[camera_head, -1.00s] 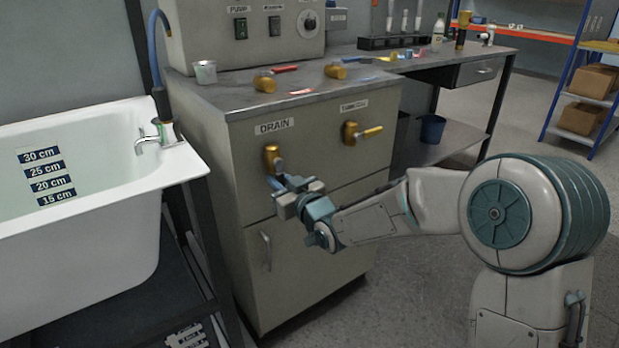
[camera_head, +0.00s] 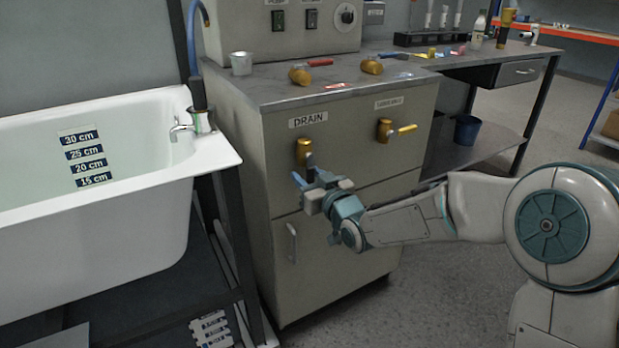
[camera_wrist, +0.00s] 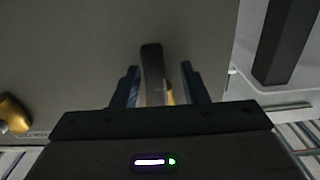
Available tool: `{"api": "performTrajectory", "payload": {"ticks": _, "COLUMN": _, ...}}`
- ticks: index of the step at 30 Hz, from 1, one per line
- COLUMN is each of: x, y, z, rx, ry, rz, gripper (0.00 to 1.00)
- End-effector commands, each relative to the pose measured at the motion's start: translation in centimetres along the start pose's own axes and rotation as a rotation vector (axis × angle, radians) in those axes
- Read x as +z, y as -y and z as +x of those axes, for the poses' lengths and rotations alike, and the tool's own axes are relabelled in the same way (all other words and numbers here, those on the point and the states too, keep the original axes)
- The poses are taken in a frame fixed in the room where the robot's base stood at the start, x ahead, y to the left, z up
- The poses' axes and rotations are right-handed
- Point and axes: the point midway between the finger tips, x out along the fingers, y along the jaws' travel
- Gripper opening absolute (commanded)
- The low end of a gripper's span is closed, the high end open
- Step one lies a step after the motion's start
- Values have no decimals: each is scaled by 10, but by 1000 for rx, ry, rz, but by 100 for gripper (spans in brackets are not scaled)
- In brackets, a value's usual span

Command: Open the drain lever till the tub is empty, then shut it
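The DRAIN valve (camera_head: 304,150) is a brass fitting on the cabinet front, under a DRAIN label. Its dark handle (camera_wrist: 153,70) points down between the two blue fingers of my gripper (camera_wrist: 160,88) in the wrist view. Gaps show on both sides of the handle, so my gripper is open around it. In the head view my gripper (camera_head: 311,183) is just below the valve, and the handle is partly hidden. The white tub (camera_head: 120,215) stands at the left with depth marks (camera_head: 86,158) from 30 to 15 cm in sight. I cannot make out a clear water line.
A second brass valve (camera_head: 385,130) with a yellow handle is to the right on the cabinet front (camera_head: 275,230). A cabinet pull handle (camera_head: 292,243) is below. Brass valve parts (camera_head: 300,76) and a metal cup (camera_head: 241,63) are on the worktop. The tub tap (camera_head: 182,130) is near the cabinet.

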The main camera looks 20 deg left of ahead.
Motion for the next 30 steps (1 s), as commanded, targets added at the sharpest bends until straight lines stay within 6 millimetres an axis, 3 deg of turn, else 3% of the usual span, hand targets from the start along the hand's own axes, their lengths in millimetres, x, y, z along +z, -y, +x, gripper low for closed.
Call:
{"api": "performTrajectory", "payload": {"ticks": 8, "x": -2, "y": -2, "z": -15, "rx": 4, "ry": 0, "rz": -3, "gripper": 40}}
{"api": "performTrajectory", "payload": {"ticks": 21, "x": -3, "y": 0, "z": -100, "rx": 2, "ry": 1, "rz": -2, "gripper": 40}}
{"api": "performTrajectory", "payload": {"ticks": 30, "x": -1, "y": 2, "z": -135, "rx": 0, "ry": 0, "rz": 0, "gripper": 40}}
